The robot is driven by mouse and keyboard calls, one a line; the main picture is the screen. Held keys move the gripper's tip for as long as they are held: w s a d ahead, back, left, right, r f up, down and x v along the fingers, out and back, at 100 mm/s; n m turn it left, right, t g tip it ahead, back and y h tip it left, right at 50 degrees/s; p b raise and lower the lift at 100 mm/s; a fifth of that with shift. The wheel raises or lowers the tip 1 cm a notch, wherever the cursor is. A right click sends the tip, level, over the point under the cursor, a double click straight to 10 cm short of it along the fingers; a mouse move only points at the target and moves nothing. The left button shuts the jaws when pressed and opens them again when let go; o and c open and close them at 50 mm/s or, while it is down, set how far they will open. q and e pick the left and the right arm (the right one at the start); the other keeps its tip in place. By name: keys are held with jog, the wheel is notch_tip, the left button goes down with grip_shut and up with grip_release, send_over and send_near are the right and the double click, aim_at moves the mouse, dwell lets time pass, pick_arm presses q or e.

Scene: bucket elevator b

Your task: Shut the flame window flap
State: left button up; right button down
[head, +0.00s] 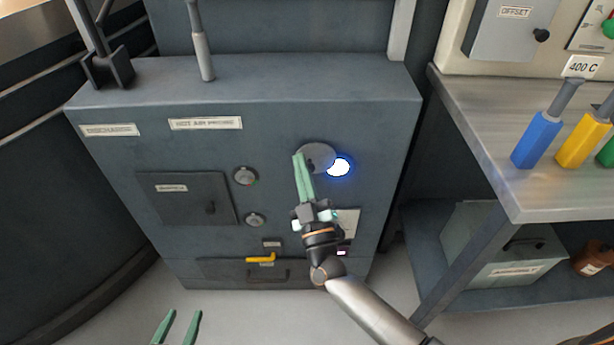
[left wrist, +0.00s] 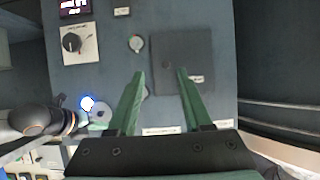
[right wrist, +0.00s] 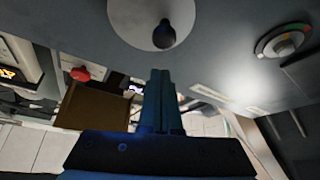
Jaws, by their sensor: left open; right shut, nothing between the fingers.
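The flame window flap is a round grey disc (head: 316,156) on the front of the dark grey cabinet. It sits to the left of the glowing blue-white window (head: 340,167) and leaves most of the glow uncovered. In the right wrist view the disc (right wrist: 125,18) carries a dark knob (right wrist: 164,35). My right gripper (head: 299,157) is shut and empty, its fingertips at the disc's left edge, close to the knob; contact is unclear. My left gripper (head: 183,314) is open and empty, low in front of the cabinet. The left wrist view shows the glowing window (left wrist: 87,103) beside the disc.
A metal bench (head: 500,150) with blue and yellow handled tools stands at the right. The floor between is clear.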

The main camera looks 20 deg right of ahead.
pick_arm(q)
jog(key=w+r+m+t+h+b, duration=0.1)
jog(key=r+t, duration=0.2)
jog(key=r, duration=0.4)
jog(key=w+r+m+t+h+b, duration=0.1)
jog(key=w+r+t, duration=0.1)
jog(key=r, duration=0.5)
jog(key=shift+w+d+t, duration=0.25)
jog(key=shift+t, duration=0.25)
pick_arm(e)
jog(key=shift+d+f, duration=0.3)
jog(key=shift+f, duration=0.25)
jog(key=shift+d+f, duration=0.3)
jog(key=shift+f, duration=0.25)
pick_arm(q)
jog(key=shift+f, duration=0.1)
